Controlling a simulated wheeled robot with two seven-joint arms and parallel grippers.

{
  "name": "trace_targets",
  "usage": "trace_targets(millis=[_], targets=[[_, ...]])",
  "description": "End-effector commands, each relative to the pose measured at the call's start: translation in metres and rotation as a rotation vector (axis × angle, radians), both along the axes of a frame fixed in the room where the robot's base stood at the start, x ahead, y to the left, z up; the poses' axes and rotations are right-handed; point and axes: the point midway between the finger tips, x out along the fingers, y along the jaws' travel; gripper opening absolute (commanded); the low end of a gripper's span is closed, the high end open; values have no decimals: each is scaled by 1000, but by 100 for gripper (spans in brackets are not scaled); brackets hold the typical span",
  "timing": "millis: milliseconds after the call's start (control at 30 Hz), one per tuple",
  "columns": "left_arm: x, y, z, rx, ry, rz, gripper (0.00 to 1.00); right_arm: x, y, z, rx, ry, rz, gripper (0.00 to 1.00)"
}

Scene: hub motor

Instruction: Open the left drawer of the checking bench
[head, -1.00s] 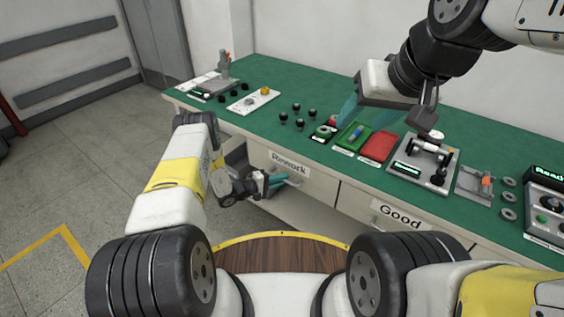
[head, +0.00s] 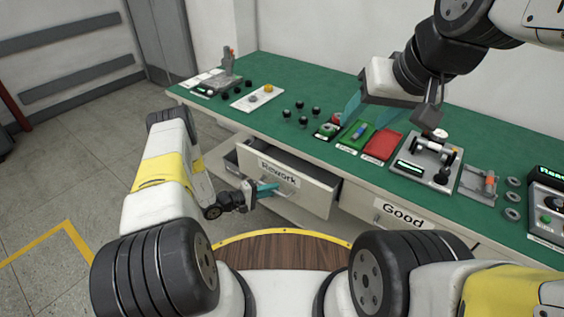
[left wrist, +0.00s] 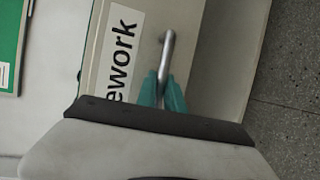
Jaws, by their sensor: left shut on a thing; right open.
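The left drawer (head: 310,194), labelled Rework, stands partly pulled out of the checking bench (head: 395,178), with its dark inside showing at the top. My left gripper (head: 268,189) is at the drawer front, its teal fingers shut on the metal handle. In the left wrist view the handle (left wrist: 167,50) runs down between the fingertips (left wrist: 163,90), beside the Rework label. My right gripper (head: 385,108) is open above the bench top near the coloured trays, and one of its fingers is partly hidden.
The Good drawer (head: 372,212) to the right is shut. On the green top are a green tray (head: 357,136), a red tray (head: 383,145), several black knobs and a grey fixture (head: 426,162). Open floor (head: 70,170) lies to the left.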

Motion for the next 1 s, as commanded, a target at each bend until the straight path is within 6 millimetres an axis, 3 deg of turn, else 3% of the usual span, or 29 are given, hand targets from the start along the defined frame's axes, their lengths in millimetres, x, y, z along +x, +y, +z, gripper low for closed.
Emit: trace_targets(millis=[33,300,500,733,1000], targets=[[-14,13,-1,-2,6,8,0,0,0,0,0,0,0,53],[-84,63,0,-1,4,8,0,0,0,0,0,0,0,53],[-123,91,0,0,2,5,0,0,0,0,0,0,0,53],[-148,109,0,1,1,3,0,0,0,0,0,0,0,53],[-155,114,0,2,-1,1,0,0,0,0,0,0,0,53]])
